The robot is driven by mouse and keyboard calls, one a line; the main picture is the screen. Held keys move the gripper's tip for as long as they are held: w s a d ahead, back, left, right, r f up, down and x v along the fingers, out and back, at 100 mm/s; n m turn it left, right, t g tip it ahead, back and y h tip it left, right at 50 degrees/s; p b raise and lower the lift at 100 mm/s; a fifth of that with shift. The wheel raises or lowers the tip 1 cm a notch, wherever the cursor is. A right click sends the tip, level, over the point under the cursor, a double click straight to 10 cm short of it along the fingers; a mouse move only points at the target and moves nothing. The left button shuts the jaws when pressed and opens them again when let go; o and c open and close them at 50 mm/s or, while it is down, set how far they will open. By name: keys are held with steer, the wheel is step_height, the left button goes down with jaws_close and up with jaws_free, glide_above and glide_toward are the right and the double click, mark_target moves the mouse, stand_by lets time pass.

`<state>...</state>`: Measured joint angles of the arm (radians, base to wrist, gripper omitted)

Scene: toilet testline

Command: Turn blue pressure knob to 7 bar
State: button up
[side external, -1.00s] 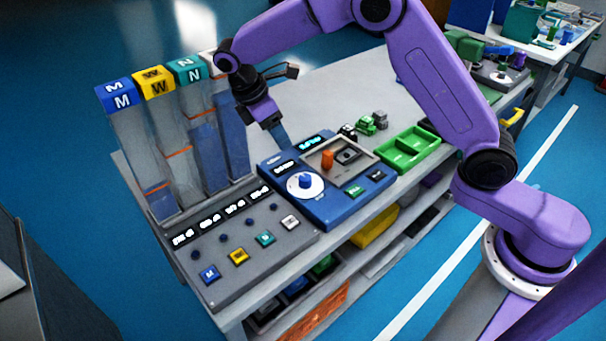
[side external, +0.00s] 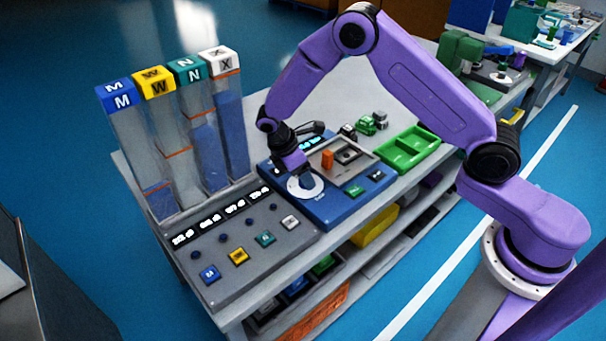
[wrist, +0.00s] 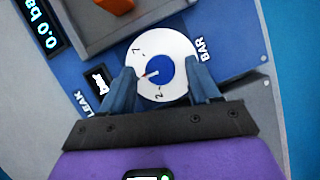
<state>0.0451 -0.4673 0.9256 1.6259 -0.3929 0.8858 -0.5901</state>
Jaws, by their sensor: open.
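The blue pressure knob (wrist: 160,72) sits at the centre of a white dial (wrist: 158,45) marked BAR. In the wrist view a small red pointer shows at the knob's left side, and a display (wrist: 42,25) reads 0.0. My gripper (wrist: 164,82) is open, with one finger on each side of the knob; I cannot tell whether they touch it. In the side view my gripper (side external: 304,184) points down over the white dial (side external: 306,192) on the blue panel (side external: 345,208) and hides the knob.
An orange part (side external: 327,158) stands in the panel's grey recess, close to my gripper. Tall clear columns with lettered caps (side external: 153,82) rise to the left. A grey button box (side external: 232,258) is in front, and a green tray (side external: 408,149) lies to the right.

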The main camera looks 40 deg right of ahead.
steer(key=shift+d+f, duration=0.15)
steer(key=shift+f, duration=0.25)
steer(key=c, duration=1)
steer(key=m+g, duration=0.1)
steer(key=m, duration=0.2)
steer(key=m+g+y, duration=0.1)
steer(key=m, duration=0.2)
steer(key=shift+w+d, duration=0.1)
steer(key=shift+w, duration=0.05)
steer(key=m+y, duration=0.1)
steer(key=m, duration=0.2)
steer(key=m+g+y, duration=0.1)
steer(key=m, duration=0.1)
steer(key=shift+w+d+m, duration=0.1)
steer(key=shift+m, duration=0.3)
